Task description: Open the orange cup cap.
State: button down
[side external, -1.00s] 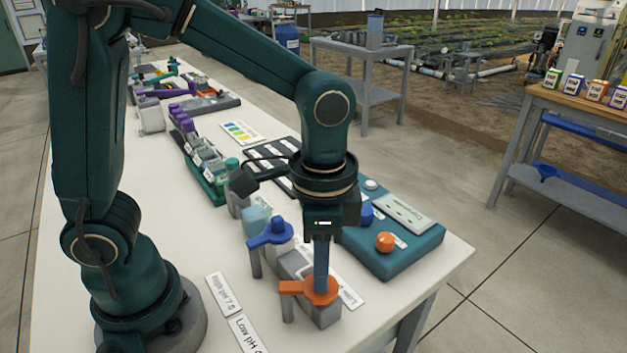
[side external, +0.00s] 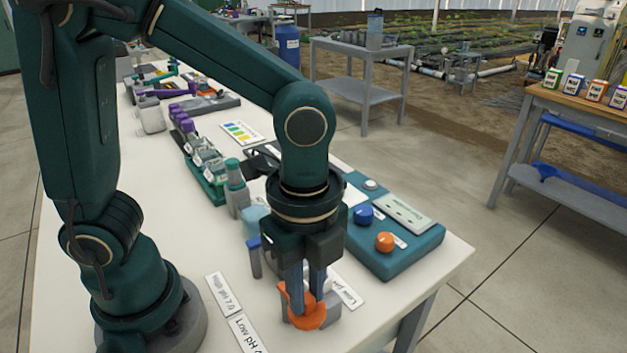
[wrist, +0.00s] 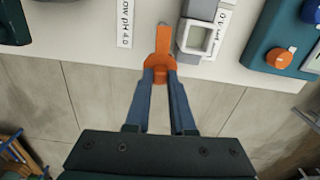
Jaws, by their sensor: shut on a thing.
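The orange cup cap (side external: 307,317) is a round cap on a flat arm, and it shows in the wrist view (wrist: 161,72) with its arm running up the picture to a pivot end. My gripper (side external: 304,293) points down and is shut on the cap; in the wrist view its blue-grey fingers (wrist: 160,76) close on either side of it. The grey square cup (wrist: 196,39) stands to the right of the cap, and its mouth is uncovered. In the side view the cup (side external: 330,310) is partly hidden behind the cap and fingers.
A teal box with a blue knob (side external: 363,215) and an orange knob (side external: 385,242) stands right of my gripper. The blue cap's post (side external: 254,259) is behind my gripper. Label cards (side external: 222,293) lie at left. The table's front edge is close to the cap.

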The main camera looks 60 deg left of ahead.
jog(key=shift+s+m, duration=0.3)
jog(key=shift+m, duration=0.4)
jog(key=c, duration=0.8)
grip_release()
jog(key=shift+o, duration=0.2)
jog(key=shift+r, duration=2.6)
